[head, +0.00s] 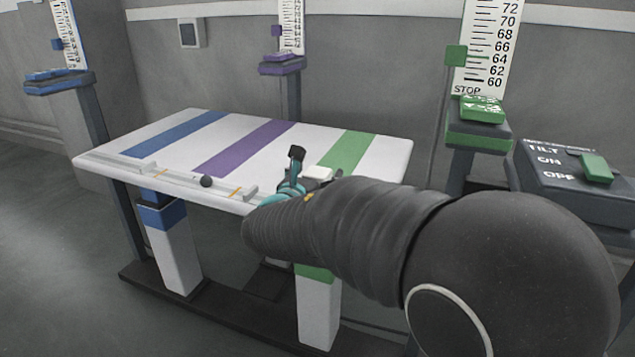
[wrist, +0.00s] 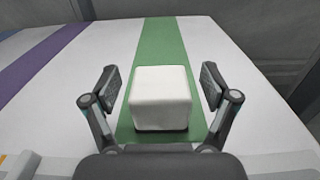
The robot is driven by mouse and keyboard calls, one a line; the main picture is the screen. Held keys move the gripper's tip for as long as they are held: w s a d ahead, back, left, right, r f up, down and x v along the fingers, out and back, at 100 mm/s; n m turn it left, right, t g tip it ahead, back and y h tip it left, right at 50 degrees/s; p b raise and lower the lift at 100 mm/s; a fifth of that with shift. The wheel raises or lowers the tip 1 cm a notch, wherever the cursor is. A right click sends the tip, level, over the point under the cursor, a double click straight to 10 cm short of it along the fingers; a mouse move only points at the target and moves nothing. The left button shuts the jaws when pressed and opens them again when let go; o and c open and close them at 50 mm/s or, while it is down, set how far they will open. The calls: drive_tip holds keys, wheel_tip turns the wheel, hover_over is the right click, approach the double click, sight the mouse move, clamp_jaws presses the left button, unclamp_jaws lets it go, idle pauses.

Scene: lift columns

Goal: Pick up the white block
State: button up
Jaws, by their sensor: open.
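The white block (wrist: 160,98) sits on the green stripe (wrist: 160,45) of the table in the wrist view. My gripper (wrist: 160,88) is open, with one finger on each side of the block. A gap shows between each finger and the block. In the head view the white block (head: 318,173) is small and partly hidden behind my gripper (head: 310,165) and arm, at the near right part of the tabletop.
The white table (head: 228,160) has blue, purple and green stripes. A dark ball (head: 206,181) lies by a rail on its front edge. Columns with blue, purple and green (head: 481,110) platforms stand behind. A switch box (head: 560,170) marked TILT stands right.

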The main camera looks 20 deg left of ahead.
drive_tip(key=shift+w, duration=0.1)
clamp_jaws()
drive_tip(key=shift+r, duration=0.15)
drive_tip(key=shift+r, duration=0.1)
